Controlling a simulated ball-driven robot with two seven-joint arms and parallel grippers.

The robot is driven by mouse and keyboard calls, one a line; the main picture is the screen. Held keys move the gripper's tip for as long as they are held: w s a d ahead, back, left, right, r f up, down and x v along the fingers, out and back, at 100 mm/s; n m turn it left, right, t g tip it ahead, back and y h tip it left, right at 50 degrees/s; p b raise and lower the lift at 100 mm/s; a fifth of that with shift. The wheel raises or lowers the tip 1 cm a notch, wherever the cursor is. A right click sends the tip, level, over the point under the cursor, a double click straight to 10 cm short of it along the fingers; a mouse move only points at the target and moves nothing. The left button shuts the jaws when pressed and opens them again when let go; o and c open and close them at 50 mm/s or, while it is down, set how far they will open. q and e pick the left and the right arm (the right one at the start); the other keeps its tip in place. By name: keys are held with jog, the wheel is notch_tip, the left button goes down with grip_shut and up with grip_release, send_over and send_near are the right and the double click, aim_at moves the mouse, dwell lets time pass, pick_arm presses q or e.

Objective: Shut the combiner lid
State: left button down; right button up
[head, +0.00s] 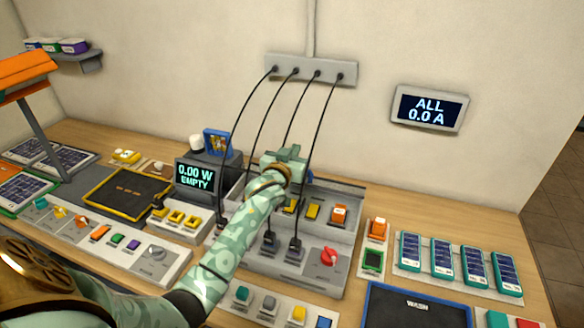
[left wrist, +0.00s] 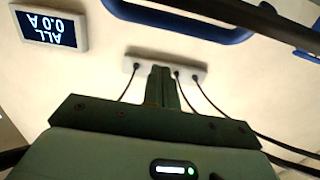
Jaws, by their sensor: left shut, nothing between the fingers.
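The combiner (head: 300,272) is a grey box in the middle of the bench, with yellow and orange switches, a red knob (head: 328,257) and black cables plugged in. My left arm crosses in front of it and hides its left part. A blue handle shows close up in the left wrist view (left wrist: 185,30); a small blue part beside my gripper may be the same handle. How the lid stands is mostly hidden. My left gripper (head: 285,153) is above the combiner's back, shut and empty, fingers (left wrist: 162,88) towards the wall. My right gripper is not in view.
Several cables hang from a grey wall strip (head: 310,69) around my left gripper. A display box (head: 195,176) stands left of the combiner. Blue-and-teal modules (head: 442,259) and a dark wash tray (head: 418,304) lie to the right. A wall screen (head: 429,109) reads 0.0 A.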

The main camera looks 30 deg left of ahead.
pick_arm(q)
jog(key=shift+s+d+f, duration=0.1)
jog(key=shift+s+f, duration=0.15)
jog(key=shift+f, duration=0.35)
jog(key=shift+s+f, duration=0.25)
jog(key=shift+f, duration=0.4)
jog(key=shift+s+d+f, duration=0.1)
jog(key=shift+s+f, duration=0.15)
jog(key=shift+f, duration=0.35)
jog(key=shift+s+f, duration=0.1)
jog(key=b, duration=0.2)
send_over(286, 217)
notch_tip(286, 217, down, 8)
jog(key=shift+f, duration=0.25)
jog(key=shift+r, duration=0.15)
